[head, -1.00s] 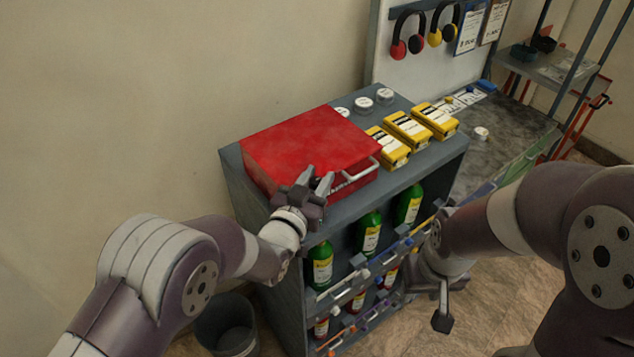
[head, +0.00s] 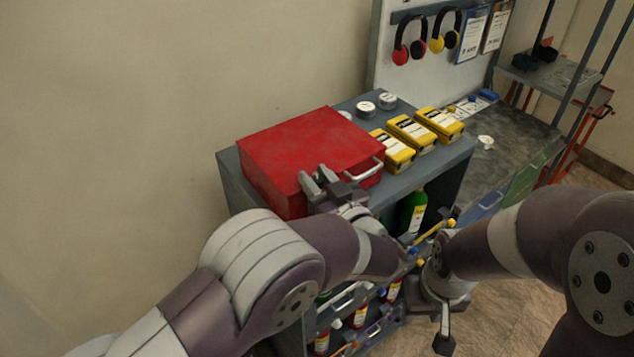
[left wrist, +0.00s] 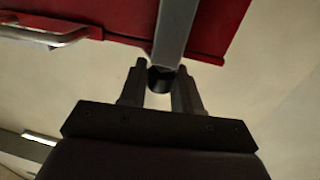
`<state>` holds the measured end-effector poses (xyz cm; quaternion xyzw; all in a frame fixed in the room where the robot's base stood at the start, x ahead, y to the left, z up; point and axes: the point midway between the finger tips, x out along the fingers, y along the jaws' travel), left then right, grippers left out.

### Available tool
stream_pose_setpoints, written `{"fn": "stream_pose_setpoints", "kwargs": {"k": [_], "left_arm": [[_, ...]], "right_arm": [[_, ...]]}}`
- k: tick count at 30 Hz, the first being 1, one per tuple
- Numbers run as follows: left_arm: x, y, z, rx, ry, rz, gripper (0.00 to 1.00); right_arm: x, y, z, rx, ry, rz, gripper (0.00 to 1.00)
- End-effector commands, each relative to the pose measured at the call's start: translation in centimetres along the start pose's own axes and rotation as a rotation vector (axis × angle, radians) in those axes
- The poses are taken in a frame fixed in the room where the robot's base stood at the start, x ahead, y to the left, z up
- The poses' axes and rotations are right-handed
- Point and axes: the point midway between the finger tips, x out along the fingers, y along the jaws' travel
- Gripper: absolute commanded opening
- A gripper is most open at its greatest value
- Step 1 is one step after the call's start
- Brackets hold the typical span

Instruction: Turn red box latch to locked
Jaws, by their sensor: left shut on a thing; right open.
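The red box (head: 310,147) lies on the grey cabinet's top, with a silver handle (head: 364,168) on its front side. My left gripper (head: 322,182) is at the box's near front edge, left of the handle. In the left wrist view, its two fingers (left wrist: 160,88) are closed around a dark round end of a grey latch bar (left wrist: 176,30) that crosses the red box (left wrist: 222,25). In the head view the latch is hidden by the gripper. My right gripper (head: 445,325) is open and empty, low to the right, away from the box.
Several yellow boxes (head: 411,132) and white round items (head: 366,109) stand beside the red box on the cabinet top (head: 405,180). Green bottles (head: 411,212) fill the shelf below, partly behind my left arm. Headphones (head: 445,30) hang on the board behind.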

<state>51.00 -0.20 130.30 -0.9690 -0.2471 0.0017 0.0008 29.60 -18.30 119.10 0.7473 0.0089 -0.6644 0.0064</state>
Motion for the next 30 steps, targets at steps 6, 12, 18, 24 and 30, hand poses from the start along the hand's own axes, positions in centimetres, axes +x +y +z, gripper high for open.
{"fn": "stream_pose_setpoints", "kwargs": {"k": [6,12,18,24,30], "left_arm": [[0.0,0.1,0.0,-0.006,0.003,-0.192,0.02],[0.1,0.1,0.0,-0.006,0.003,-0.343,0.02],[0.1,0.1,-0.2,-0.007,0.004,-0.451,0.02],[0.1,0.1,-0.3,-0.007,0.004,-0.512,0.02],[0.1,0.1,-0.4,-0.009,0.005,-0.535,0.02]], "right_arm": [[0.9,0.0,0.1,0.000,0.000,0.000,0.43],[1.5,0.0,0.2,0.000,0.000,0.000,0.43],[1.9,0.0,0.2,0.000,0.000,0.000,0.43],[2.1,0.0,0.2,0.000,0.000,0.000,0.43],[2.2,0.0,0.3,0.000,0.000,0.000,0.43]]}}
